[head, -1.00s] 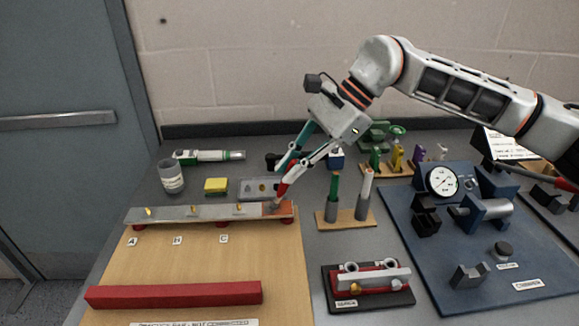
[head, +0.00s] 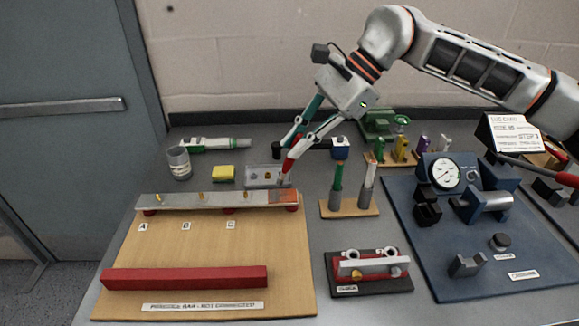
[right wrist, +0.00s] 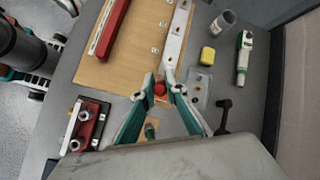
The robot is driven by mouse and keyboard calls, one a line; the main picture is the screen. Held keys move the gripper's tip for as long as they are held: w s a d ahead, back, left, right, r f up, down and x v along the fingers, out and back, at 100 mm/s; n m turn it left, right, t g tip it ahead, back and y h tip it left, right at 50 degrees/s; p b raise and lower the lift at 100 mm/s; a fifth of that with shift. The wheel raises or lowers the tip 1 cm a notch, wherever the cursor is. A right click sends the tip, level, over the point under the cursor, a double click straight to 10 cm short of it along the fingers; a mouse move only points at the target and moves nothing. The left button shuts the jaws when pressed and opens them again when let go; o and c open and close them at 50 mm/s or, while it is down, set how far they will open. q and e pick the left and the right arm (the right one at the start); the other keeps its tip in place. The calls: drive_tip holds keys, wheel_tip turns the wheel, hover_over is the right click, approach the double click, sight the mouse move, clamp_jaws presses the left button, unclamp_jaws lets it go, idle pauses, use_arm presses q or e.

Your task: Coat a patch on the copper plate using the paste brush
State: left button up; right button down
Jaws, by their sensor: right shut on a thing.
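The copper-coloured end (head: 284,197) of the long metal bar lies at the bar's right, at the back edge of the wooden board. Its face looks mottled, but it is too small to tell how much paste is on it. My right gripper (head: 290,160) is shut on the paste brush, whose red handle (head: 291,164) slants down. The pale brush tip (head: 286,181) appears just above or behind the copper end; contact cannot be told. In the right wrist view the red handle end (right wrist: 160,88) sits between the fingertips (right wrist: 163,91). My left gripper is not in view.
Behind the bar are a small metal plate (head: 262,177), a yellow block (head: 223,173) and a cup (head: 179,163). Green and white handled tools (head: 337,185) stand in a wooden rack to the right. A blue gauge base (head: 440,240) lies farther right.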

sight(289, 161)
drive_tip(key=shift+f, duration=0.1)
idle(0.3)
drive_tip(key=shift+w+d+f+b, duration=0.1)
drive_tip(key=shift+w+f+b, duration=0.2)
drive_tip(key=shift+f, duration=0.4)
drive_tip(key=shift+w+d+f+b, duration=0.1)
drive_tip(key=shift+w+f+b, duration=0.1)
drive_tip(key=shift+w+f, duration=0.35)
drive_tip(key=shift+s+f, duration=0.15)
drive_tip(key=shift+f, duration=0.5)
drive_tip(key=shift+d, duration=0.1)
